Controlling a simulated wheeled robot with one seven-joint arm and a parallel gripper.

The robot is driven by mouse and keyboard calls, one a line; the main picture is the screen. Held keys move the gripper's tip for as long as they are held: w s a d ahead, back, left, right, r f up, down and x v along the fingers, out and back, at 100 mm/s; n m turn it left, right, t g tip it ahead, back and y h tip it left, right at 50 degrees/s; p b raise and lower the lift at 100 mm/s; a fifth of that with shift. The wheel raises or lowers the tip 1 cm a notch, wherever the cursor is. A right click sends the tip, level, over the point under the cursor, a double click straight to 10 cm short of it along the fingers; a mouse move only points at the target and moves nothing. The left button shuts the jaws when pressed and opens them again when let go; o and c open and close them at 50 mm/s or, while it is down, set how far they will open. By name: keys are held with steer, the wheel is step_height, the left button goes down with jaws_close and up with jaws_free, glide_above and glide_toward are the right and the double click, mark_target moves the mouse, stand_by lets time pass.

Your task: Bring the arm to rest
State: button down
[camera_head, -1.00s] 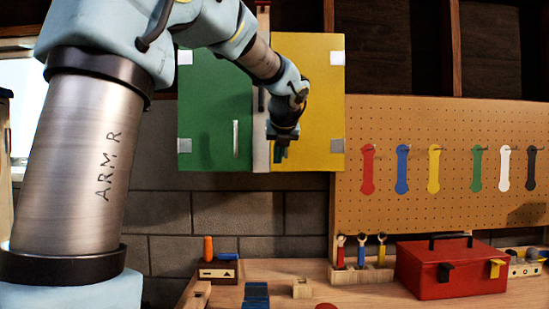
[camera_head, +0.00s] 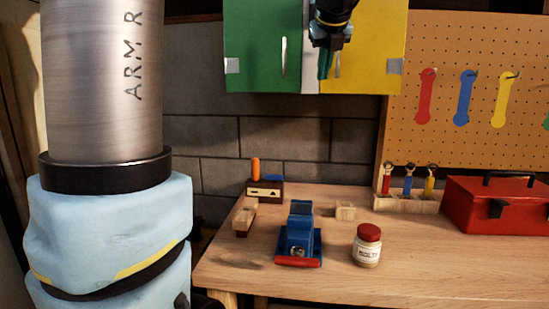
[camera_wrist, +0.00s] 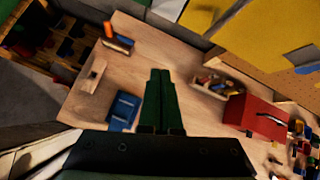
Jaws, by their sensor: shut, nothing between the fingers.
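My gripper (camera_head: 325,66) is in front of the wall cabinet, high above the workbench, in the head view. Its green fingers point down and are shut with nothing between them. In the wrist view my gripper (camera_wrist: 160,75) shows its two fingers side by side over the bench. My arm comes down on the left of the head view, and its link to the gripper is cut off by the top edge.
The cabinet has a green door (camera_head: 258,50) and a yellow door (camera_head: 375,55). A pegboard (camera_head: 450,110) hangs at right.

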steer(key=s+a+f+n+g, duration=0.1)
steer(key=a+f+n, duration=0.35)
steer(key=f, duration=0.25)
steer(key=a+f+n+g, duration=0.2)
steer(key=a+f+n, duration=0.1)
steer(key=f+n, duration=0.3)
steer(key=s+a+f+n+g, duration=0.2)
steer(key=s+a+f+n, duration=0.4)
steer(key=f+n, duration=0.5)
steer(key=s+a+f+n+g, duration=0.2)
steer(key=s+a+f+n, duration=0.5)
steer(key=s+f+n, duration=0.3)
steer(key=shift+a+f+n, duration=0.15)
steer(key=shift+f+n, duration=0.6)
steer(key=shift+f, duration=0.1)
steer(key=c, duration=1.6)
jaws_free()
steer(key=shift+w, duration=0.1)
